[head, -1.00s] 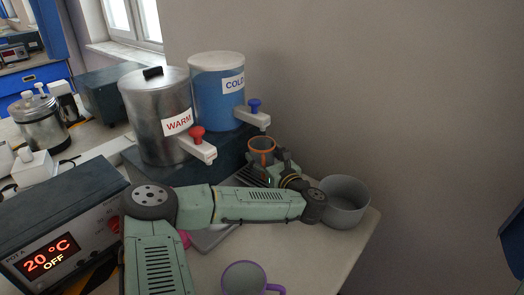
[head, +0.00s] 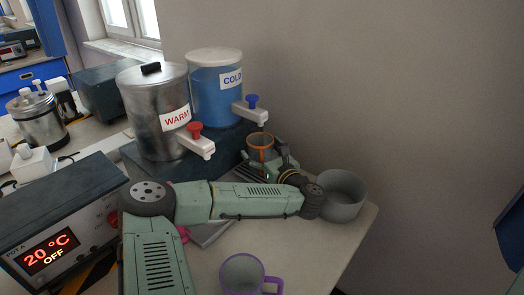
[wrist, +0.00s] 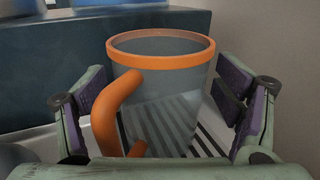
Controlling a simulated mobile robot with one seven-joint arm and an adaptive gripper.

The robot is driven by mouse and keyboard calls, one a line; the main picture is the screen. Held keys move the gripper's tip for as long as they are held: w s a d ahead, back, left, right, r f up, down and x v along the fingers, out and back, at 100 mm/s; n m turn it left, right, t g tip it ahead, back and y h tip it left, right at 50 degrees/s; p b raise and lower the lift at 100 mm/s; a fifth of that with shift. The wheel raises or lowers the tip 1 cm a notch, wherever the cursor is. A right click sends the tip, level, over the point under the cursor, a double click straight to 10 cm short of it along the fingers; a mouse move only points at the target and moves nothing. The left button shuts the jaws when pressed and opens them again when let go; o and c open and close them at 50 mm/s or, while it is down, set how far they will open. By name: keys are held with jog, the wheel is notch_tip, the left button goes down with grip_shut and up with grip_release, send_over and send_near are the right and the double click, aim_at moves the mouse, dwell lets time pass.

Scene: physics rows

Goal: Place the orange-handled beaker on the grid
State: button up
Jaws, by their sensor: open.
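The orange-handled beaker (head: 260,149) is clear with an orange rim and stands upright near the blue COLD tank's tap. In the wrist view the beaker (wrist: 180,95) is between the two fingers of my gripper (wrist: 165,95), its orange handle toward the camera on the left. The fingers are open, with visible gaps on both sides of the beaker. The dark slatted grid (wrist: 212,142) shows through and beside the beaker, under it. The beaker's base is hidden by my gripper, so its exact contact with the grid is not clear. My gripper (head: 272,160) is partly hidden in the head view.
The COLD tank (head: 216,95) and WARM tank (head: 158,115) stand on a dark block behind and left. A grey bowl (head: 343,203) sits right of my wrist. A purple-handled beaker (head: 243,275) is in front. A heater box (head: 60,215) stands at left.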

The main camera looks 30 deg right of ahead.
aim_at(267, 154)
jog(key=s+b, duration=0.3)
jog(key=s, duration=0.4)
jog(key=shift+a, duration=0.15)
jog(key=shift+s+r, duration=0.15)
jog(key=shift+s, duration=0.1)
